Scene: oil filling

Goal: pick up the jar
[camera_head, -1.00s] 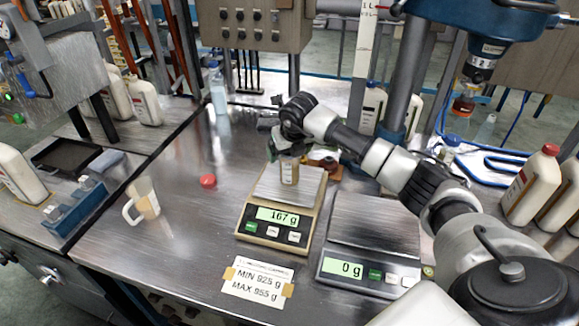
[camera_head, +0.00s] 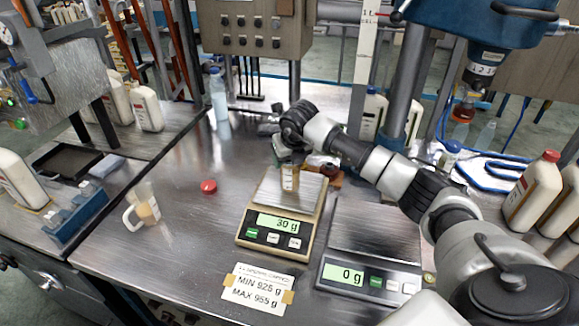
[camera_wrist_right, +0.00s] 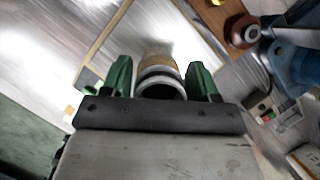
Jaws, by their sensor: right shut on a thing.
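The jar (camera_head: 290,178) is a small, clear upright container with a tan label, at the left scale's plate in the head view. My right gripper (camera_head: 289,157) is above the plate and shut on the jar's upper part. The right wrist view shows the jar (camera_wrist_right: 159,70) between the two green fingers (camera_wrist_right: 160,82). The left scale (camera_head: 259,205) has a tan frame and reads 30 g. Whether the jar's base still touches the plate I cannot tell. My left gripper is not in view.
A second scale (camera_head: 375,232) reading 0 g stands to the right. A clear measuring jug (camera_head: 146,208) and a red cap (camera_head: 209,186) are to the left. A weight-limit card (camera_head: 257,287) lies in front. White bottles (camera_head: 533,190) stand at the right.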

